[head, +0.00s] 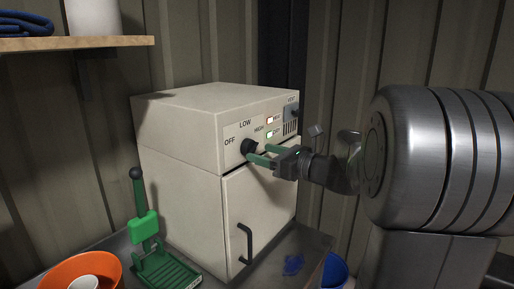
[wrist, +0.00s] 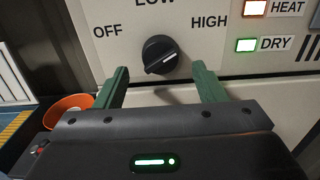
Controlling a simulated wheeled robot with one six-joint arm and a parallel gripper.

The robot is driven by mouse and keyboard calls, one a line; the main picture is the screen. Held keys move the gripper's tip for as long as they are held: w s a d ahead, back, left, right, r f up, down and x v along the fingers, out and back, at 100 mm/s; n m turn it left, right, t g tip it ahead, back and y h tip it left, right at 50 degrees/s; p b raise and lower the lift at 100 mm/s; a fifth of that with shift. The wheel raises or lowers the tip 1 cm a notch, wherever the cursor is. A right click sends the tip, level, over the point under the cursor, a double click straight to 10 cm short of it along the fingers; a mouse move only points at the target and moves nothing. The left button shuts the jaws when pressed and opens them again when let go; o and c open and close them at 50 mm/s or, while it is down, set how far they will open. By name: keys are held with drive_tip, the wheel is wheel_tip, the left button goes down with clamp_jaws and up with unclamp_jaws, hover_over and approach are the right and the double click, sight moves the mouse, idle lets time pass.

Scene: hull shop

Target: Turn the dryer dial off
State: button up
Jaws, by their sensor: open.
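The dryer (head: 180,130) is a cream cabinet with a control panel above its door. Its black dial (wrist: 160,54), also in the head view (head: 248,147), sits among the labels OFF at left, LOW above and HIGH at right. In the wrist view a white line on the dial slants from lower left up to the right; I cannot tell which end is the pointer. My gripper (wrist: 160,68), also in the head view (head: 254,152), is open. Its green fingers reach toward the panel, one on each side of the dial and slightly below it, with nothing between them.
The HEAT lamp (wrist: 254,8) glows orange-white and the DRY lamp (wrist: 247,45) glows green. A VENT knob (head: 295,112) is at the panel's right. A door handle (head: 245,244) is below. A green stand (head: 147,227) and orange bowl (head: 58,272) are left; a blue container (head: 334,270) is right.

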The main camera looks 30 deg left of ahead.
sight(255, 150)
drive_tip(key=shift+w+a+r, duration=0.1)
drive_tip(key=shift+w+a, duration=0.05)
drive_tip(key=shift+a, duration=1.45)
drive_tip(key=shift+c, duration=0.2)
drive_tip(key=c, duration=0.9)
